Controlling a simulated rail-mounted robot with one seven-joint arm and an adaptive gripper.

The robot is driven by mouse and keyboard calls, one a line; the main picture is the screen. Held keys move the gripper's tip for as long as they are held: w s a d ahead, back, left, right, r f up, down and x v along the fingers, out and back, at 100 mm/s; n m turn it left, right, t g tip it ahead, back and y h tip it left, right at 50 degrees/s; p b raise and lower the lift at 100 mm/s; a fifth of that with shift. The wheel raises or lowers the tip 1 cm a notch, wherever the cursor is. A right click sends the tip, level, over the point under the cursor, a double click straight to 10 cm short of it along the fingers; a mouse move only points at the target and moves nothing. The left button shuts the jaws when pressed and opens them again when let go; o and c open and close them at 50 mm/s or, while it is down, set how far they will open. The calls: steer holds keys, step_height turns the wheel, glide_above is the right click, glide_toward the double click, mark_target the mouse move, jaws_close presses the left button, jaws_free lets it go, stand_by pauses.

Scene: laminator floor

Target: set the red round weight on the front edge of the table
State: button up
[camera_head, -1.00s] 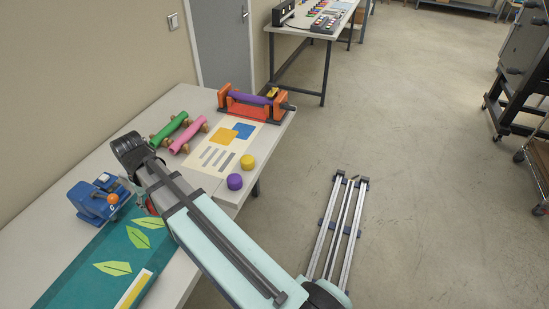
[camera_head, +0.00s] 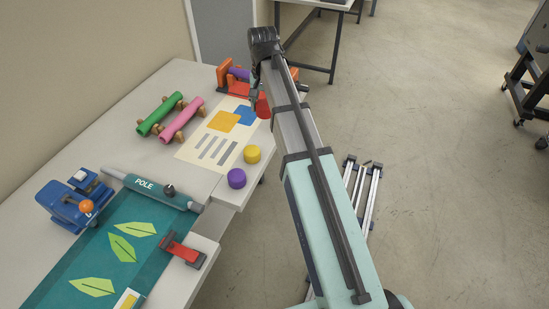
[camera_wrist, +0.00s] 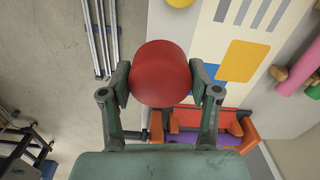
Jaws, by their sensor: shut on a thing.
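The red round weight (camera_wrist: 160,72) is held between the two fingers of my gripper (camera_wrist: 160,84) in the wrist view. My gripper is shut on its sides. In the head view the red weight (camera_head: 262,106) shows beside my arm, over the far right part of the table (camera_head: 222,190), near the printed sheet; my arm hides part of it. A yellow round weight (camera_head: 252,154) and a purple round weight (camera_head: 236,178) stand near the table's front edge.
An orange roller stand (camera_head: 225,75) is close to my gripper at the far end. Green (camera_head: 155,115) and pink (camera_head: 182,124) rollers lie behind the printed sheet (camera_head: 190,150).

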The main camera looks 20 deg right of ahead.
mark_target(265, 137)
steer(key=w+r+m+b, duration=0.3)
steer(key=w+r+m, duration=0.1)
steer(key=w+m, duration=0.15)
steer(key=shift+m, duration=0.45)
steer(key=f+p, duration=0.1)
steer(key=f, duration=0.5)
steer(key=f+p, duration=0.1)
steer(key=f, duration=0.6)
steer(key=d+f+p, duration=0.1)
steer(key=f, duration=0.5)
steer(key=shift+f, duration=0.3)
steer(key=shift+f, duration=0.1)
steer(key=o, duration=1.5)
steer(key=shift+c, duration=0.2)
step_height(265, 137, up, 12)
steer(key=b, duration=0.1)
steer(key=shift+b, duration=0.4)
steer(key=shift+s, duration=0.1)
